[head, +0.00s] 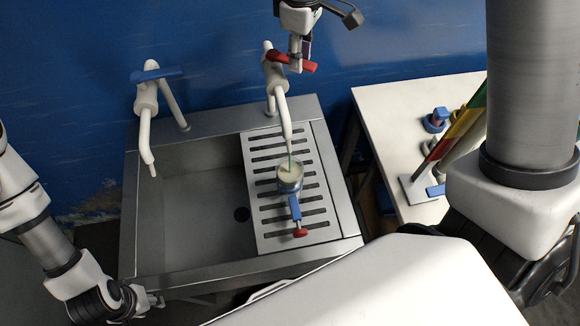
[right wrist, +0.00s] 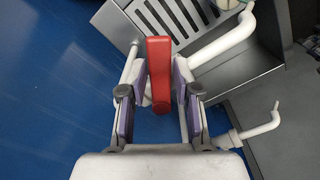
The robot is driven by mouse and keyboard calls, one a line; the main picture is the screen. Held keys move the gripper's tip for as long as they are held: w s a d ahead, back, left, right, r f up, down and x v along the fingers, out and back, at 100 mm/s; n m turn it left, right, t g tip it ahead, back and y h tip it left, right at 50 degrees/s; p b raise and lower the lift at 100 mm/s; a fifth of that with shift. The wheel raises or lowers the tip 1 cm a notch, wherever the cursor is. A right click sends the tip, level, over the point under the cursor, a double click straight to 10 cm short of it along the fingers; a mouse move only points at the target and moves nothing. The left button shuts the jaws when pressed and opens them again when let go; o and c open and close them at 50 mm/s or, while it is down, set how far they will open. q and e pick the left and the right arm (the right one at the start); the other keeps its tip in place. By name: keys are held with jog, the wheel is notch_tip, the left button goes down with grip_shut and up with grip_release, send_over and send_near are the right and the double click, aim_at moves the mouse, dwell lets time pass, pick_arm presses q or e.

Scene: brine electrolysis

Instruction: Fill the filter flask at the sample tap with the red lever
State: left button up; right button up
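The filter flask (head: 290,182) stands upright on the slotted drain board, under the spout of the tap with the red lever. It looks like a small cup with pale content. A thin greenish line, seemingly a stream, runs from the spout into it. A blue side piece with a red end (head: 296,210) sticks out towards me. The red lever (head: 308,66) sits on the right-hand tap (head: 275,75). My right gripper (head: 298,52) is at this lever; in the right wrist view its fingers (right wrist: 160,78) stand apart either side of the lever (right wrist: 160,60). My left gripper (head: 150,301) is empty, low at the left.
A second tap with a blue lever (head: 158,74) stands left over the empty sink basin (head: 200,215). The slotted drain board (head: 325,200) fills the sink's right side. A white table (head: 385,110) at the right carries blue parts and a coloured stand.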

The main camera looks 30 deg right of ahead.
grip_shut()
jog(key=shift+w+d+r+n+p, duration=0.3)
jog(key=shift+w+d+n+p, duration=0.05)
jog(key=shift+n+p, duration=0.7)
jog(key=n, duration=0.1)
jog(key=w+n, duration=0.1)
jog(key=n, duration=0.1)
jog(key=w+d+n, duration=0.1)
jog(key=n, duration=0.1)
jog(key=shift+w+d+f+p, duration=0.1)
jog(key=shift+w+f+p, duration=0.1)
jog(key=shift+f+p, duration=0.2)
jog(key=o, duration=0.8)
grip_release()
jog(key=shift+c, duration=0.2)
